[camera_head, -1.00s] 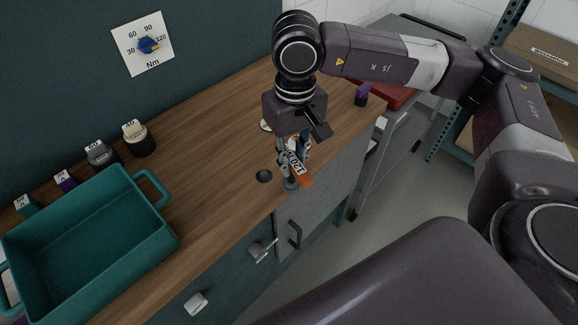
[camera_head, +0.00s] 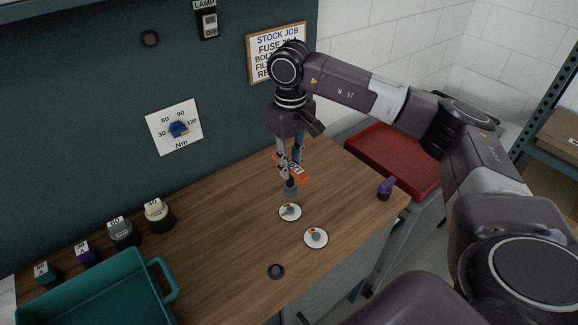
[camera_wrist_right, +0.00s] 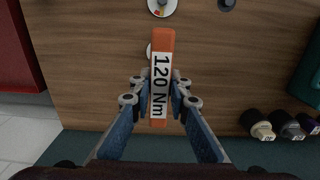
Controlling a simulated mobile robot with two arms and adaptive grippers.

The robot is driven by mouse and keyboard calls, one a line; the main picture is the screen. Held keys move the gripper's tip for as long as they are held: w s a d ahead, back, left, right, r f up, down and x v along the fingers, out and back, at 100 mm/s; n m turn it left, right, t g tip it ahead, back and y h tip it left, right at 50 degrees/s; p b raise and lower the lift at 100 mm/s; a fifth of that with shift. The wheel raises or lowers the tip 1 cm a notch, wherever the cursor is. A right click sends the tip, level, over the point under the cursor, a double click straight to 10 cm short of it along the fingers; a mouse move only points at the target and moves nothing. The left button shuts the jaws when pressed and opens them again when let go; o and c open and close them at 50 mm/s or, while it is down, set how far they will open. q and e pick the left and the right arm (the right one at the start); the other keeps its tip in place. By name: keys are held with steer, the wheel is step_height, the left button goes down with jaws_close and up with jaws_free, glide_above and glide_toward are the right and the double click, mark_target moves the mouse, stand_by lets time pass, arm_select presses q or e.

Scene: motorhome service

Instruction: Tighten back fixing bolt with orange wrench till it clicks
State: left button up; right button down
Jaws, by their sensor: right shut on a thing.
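The orange wrench (camera_head: 291,169) carries a "120 Nm" label, which reads clearly in the right wrist view (camera_wrist_right: 161,80). My right gripper (camera_head: 290,163) is shut on it above the bench, with its dark socket end (camera_head: 290,189) pointing down. The back fixing bolt (camera_head: 290,210) stands on a white disc just below the socket; a gap seems to show between them. In the right wrist view its disc (camera_wrist_right: 149,50) is mostly hidden behind the wrench. The front bolt (camera_head: 316,236) sits on another white disc nearer the bench edge. My left gripper is not in view.
A Nm dial (camera_head: 179,130) is on the wall. A dark round hole (camera_head: 276,271) is near the front edge. A purple-topped piece (camera_head: 386,187) and a red tray (camera_head: 395,160) are at the right.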

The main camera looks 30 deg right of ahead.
mark_target(290, 188)
steer(key=shift+d+f+b, duration=0.1)
steer(key=shift+f+b, duration=0.1)
steer(key=shift+b, duration=0.1)
step_height(290, 188, down, 4)
steer(key=b, duration=0.3)
steer(key=shift+f+b, duration=0.2)
steer(key=shift+b, duration=0.1)
steer(key=shift+f+b, duration=0.4)
steer(key=shift+f, duration=0.15)
stand_by(0.7)
steer(key=shift+b, duration=0.35)
steer(key=shift+f+b, duration=0.85)
steer(key=shift+f, duration=0.35)
